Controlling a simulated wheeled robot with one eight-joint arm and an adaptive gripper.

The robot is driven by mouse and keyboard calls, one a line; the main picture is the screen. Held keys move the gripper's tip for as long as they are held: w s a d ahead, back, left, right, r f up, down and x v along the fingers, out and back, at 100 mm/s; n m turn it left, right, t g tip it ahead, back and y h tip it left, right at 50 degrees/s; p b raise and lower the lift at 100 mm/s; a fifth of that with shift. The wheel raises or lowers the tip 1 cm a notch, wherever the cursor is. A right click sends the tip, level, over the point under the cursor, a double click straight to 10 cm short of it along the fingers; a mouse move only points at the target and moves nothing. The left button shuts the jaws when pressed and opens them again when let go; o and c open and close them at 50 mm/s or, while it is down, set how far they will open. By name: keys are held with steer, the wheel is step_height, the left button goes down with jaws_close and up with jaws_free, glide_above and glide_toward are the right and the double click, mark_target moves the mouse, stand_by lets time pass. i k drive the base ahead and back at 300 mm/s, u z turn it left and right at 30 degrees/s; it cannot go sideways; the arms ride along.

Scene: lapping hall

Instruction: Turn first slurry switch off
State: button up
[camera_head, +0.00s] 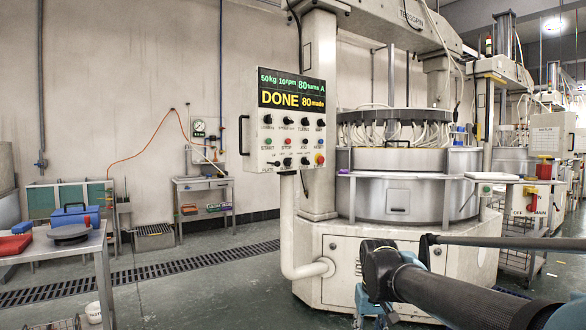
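A white control box (291,120) is mounted on the lapping machine near the picture's middle. Its lit display (291,91) reads "DONE" and "80 made", with "50 kg", "10 rpm" and "80 turns A" above. Below are a row of black knobs (287,121), a row of coloured buttons (285,141) and a lower row of small black switches (288,161) with a red knob (320,159) at its right. The labels are too small to tell which one is the slurry switch, or its position. My arm reaches in from the lower right, below the box; no gripper fingers show.
The large lapping machine (392,200) fills the centre right, with a white curved pipe (305,270) low in front. A steel table (60,247) with a blue box (75,214) stands left.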

mark_target(287, 161)
steer(key=z, duration=0.35)
steer(key=i, duration=1.1)
steer(key=u, duration=0.35)
